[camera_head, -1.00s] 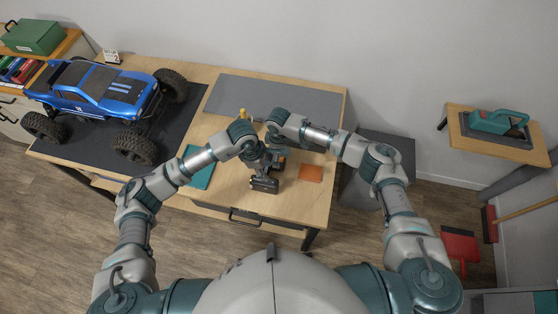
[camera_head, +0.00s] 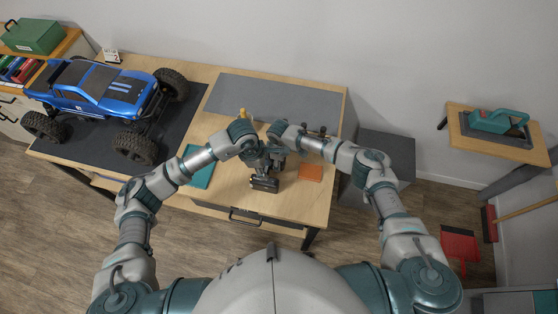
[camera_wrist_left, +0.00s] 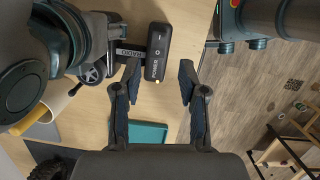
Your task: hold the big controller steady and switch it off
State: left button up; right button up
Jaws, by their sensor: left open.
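The big controller (camera_head: 264,184) is a dark handheld unit above the front middle of the table. In the left wrist view its black block (camera_wrist_left: 158,50) with white switch markings and its small wheel (camera_wrist_left: 92,73) show. My left gripper (camera_wrist_left: 157,88) is open. Its two fingers lie on either side of the line to the block, with a gap on both sides. In the head view my left gripper (camera_head: 258,160) is at the controller's left. My right gripper (camera_head: 278,153) is close against the controller's far right side; its fingers are largely hidden, so its grip is unclear.
A blue crawler truck (camera_head: 105,85) stands on a dark mat at the left. A teal mat (camera_head: 200,172), an orange pad (camera_head: 311,172) and a yellow-tipped tool (camera_head: 243,114) lie near the arms. The grey mat (camera_head: 285,93) at the back is clear.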

jog(key=c, duration=0.3)
pick_arm(q)
jog(key=shift+n, duration=0.4)
grip_shut()
pick_arm(e)
jog(key=shift+c, duration=0.2)
pick_arm(q)
jog(key=w+a+r+n+g+h, duration=0.1)
jog(key=a+r+n+h, duration=0.1)
jog(key=n, duration=1.5)
jog(key=w+a+r+n+g+h, duration=0.1)
jog(key=a+n, duration=0.3)
jog(key=n, duration=1.3)
jog(key=shift+w+a+r+h, duration=0.15)
jog(key=shift+w+r+h, duration=0.3)
jog(key=shift+h, duration=0.35)
